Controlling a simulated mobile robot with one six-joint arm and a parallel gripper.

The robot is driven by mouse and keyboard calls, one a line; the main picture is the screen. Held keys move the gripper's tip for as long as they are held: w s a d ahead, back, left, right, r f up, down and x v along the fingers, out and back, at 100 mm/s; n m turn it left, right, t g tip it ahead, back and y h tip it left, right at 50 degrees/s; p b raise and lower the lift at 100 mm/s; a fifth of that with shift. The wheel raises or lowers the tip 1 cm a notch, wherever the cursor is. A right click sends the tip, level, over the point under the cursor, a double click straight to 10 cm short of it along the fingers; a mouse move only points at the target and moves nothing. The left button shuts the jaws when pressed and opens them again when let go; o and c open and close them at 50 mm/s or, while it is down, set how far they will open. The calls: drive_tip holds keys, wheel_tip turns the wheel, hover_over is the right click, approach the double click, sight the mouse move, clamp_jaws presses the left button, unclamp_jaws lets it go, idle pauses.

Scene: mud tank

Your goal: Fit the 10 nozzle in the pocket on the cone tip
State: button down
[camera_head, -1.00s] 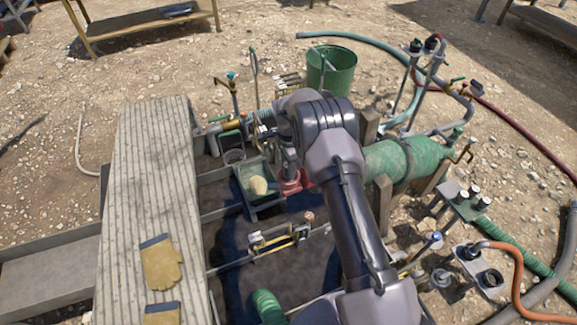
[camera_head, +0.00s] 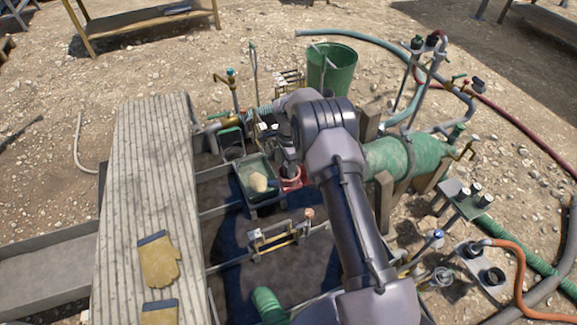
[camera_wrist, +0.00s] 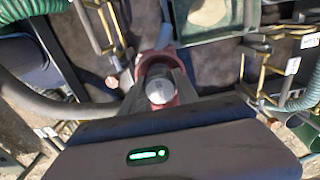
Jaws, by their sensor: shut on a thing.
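My gripper (camera_wrist: 160,88) is shut on a small grey round piece (camera_wrist: 160,92), which looks like the nozzle; any size mark on it is too small to read. In the wrist view a red, cup-like part (camera_wrist: 154,58) lies right beyond and around the nozzle. I cannot tell whether the nozzle sits in it or only above it. In the head view this red part (camera_head: 293,183) shows beside the green tray, below my wrist. My arm partly hides it, and my fingertips are hard to make out there. I cannot clearly make out the cone tip or its pocket.
A green tray (camera_head: 266,200) holding a tan lump (camera_head: 258,182) stands just left of the red part. Brass pipework (camera_head: 279,237) stands in front. A large green cylinder (camera_head: 390,158) lies to the right. A plank walkway (camera_head: 152,190) with gloves borders the left.

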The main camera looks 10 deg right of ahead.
drive_tip(key=shift+f, duration=0.15)
idle(0.3)
drive_tip(key=c, duration=0.8)
unclamp_jaws()
drive_tip(key=shift+c, duration=0.2)
wheel_tip(320, 180, up, 18)
drive_tip(key=p, duration=0.7)
drive_tip(key=shift+f, duration=0.25)
